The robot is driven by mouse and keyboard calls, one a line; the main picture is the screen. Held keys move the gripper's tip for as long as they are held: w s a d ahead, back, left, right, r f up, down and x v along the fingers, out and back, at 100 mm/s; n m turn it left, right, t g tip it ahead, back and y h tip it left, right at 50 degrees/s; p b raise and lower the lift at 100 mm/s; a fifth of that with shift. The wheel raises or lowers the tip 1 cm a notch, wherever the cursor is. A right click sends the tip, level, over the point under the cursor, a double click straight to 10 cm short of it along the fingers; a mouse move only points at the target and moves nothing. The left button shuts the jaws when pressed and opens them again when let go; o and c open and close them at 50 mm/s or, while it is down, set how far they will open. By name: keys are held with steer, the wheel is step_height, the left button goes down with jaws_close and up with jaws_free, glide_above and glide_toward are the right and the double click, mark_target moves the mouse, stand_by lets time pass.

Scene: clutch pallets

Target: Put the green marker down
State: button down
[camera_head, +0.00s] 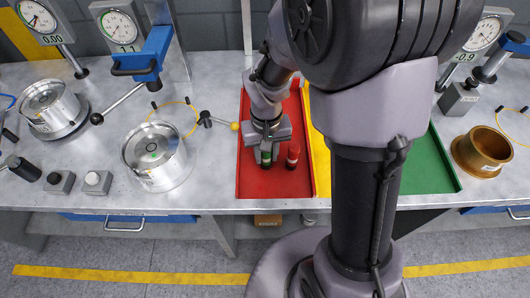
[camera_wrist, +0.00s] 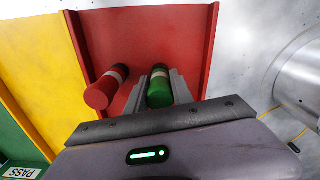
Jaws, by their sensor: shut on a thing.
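The green marker (camera_wrist: 159,92) has a pale band and sits between the two fingers of my gripper (camera_wrist: 160,88) in the wrist view. My gripper is shut on it. In the head view my gripper (camera_head: 267,148) points down over the front of the red tray (camera_head: 250,184), and the green marker (camera_head: 266,158) shows upright below the fingers. I cannot tell whether its lower end touches the tray. A red marker (camera_head: 293,155) with a band stands in the red tray, just right of my gripper; it also shows in the wrist view (camera_wrist: 104,90).
A yellow tray (camera_head: 320,165) and a green tray (camera_head: 440,165) lie to the right, partly behind my arm. A silver cylinder (camera_head: 157,157) stands left of the red tray, and a brass ring (camera_head: 482,150) at the far right. The front of the red tray is bare.

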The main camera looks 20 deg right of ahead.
steer(key=shift+r, duration=0.1)
steer(key=c, duration=1.1)
jaws_free()
step_height(320, 180, up, 15)
steer(key=p, duration=0.5)
steer(key=s+a+r+m+t+y, duration=0.1)
steer(key=s+a+r+t, duration=0.1)
steer(key=s+r, duration=0.3)
steer(key=s+a+r+m+t+y, duration=0.1)
steer(key=s+a+r+m+t, duration=0.1)
steer(key=s+r, duration=0.3)
steer(key=s+t, duration=0.1)
steer(key=s, duration=0.1)
steer(key=shift+s+t, duration=0.4)
